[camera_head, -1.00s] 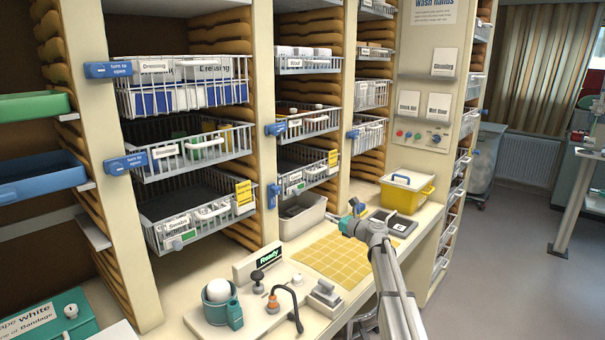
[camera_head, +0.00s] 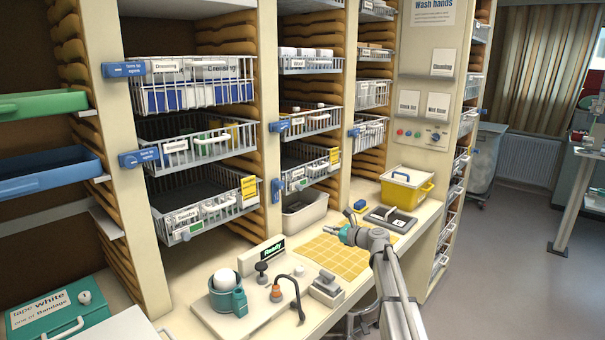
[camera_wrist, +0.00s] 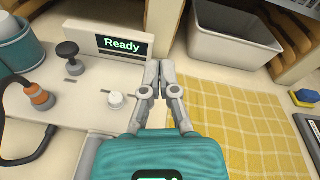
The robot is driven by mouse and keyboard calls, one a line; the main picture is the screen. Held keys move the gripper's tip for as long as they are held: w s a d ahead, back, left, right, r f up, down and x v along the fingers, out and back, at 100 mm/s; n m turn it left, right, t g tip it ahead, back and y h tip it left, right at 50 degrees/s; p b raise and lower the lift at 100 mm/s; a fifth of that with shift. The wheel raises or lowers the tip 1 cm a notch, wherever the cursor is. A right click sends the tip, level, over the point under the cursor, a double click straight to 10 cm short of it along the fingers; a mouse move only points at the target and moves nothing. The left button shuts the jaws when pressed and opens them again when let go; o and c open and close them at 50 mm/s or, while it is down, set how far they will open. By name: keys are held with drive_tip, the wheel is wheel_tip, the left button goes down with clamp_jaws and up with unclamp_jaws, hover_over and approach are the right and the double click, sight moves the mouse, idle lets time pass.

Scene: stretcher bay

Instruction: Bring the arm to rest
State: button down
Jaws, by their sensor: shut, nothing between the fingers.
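My gripper (camera_head: 332,230) is over the counter at the left part of the yellow checked mat (camera_head: 338,264). In the wrist view its two grey fingers (camera_wrist: 156,78) meet at the tips, with nothing held between them. They point towards the counter's back, just right of a sign reading "Ready" (camera_head: 266,251). In the head view my arm reaches up from the lower right, bent at the wrist, with the gripper pointing left.
A white board (camera_head: 245,312) with a teal cup (camera_head: 223,292) and a black hose lies left of the mat. A grey bin (camera_head: 303,215) stands behind. A yellow box (camera_head: 407,187) and a dark tray (camera_head: 391,219) are to the right. Wire baskets (camera_head: 201,207) hang in the shelves above.

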drive_tip(key=s+f+n+g, duration=0.1)
drive_tip(key=s+f+n, duration=0.1)
drive_tip(key=s, duration=0.1)
drive_tip(key=s+a+f+n+g+h, duration=0.1)
drive_tip(key=s+f+n, duration=0.1)
drive_tip(key=s, duration=0.2)
drive_tip(key=s+a+f+n+g+h, duration=0.1)
drive_tip(key=s+f+n, duration=0.1)
drive_tip(key=s+n, duration=0.1)
drive_tip(key=shift+s+g, duration=0.3)
drive_tip(key=s+d+f+n+g+h, duration=0.2)
drive_tip(key=s+n, duration=0.3)
drive_tip(key=s, duration=0.5)
drive_tip(key=s+d+f+n+g+h, duration=0.2)
drive_tip(key=s+d+f+n+h, duration=0.2)
drive_tip(key=s, duration=0.5)
drive_tip(key=s+d+f+n+g+h, duration=0.2)
drive_tip(key=s+d+f+n+h, duration=0.2)
drive_tip(key=s+n, duration=0.3)
drive_tip(key=s+h, duration=0.1)
drive_tip(key=s, duration=0.2)
drive_tip(key=shift+s+f+g, duration=0.2)
drive_tip(key=shift+s+g, duration=0.15)
drive_tip(key=shift+g, duration=0.05)
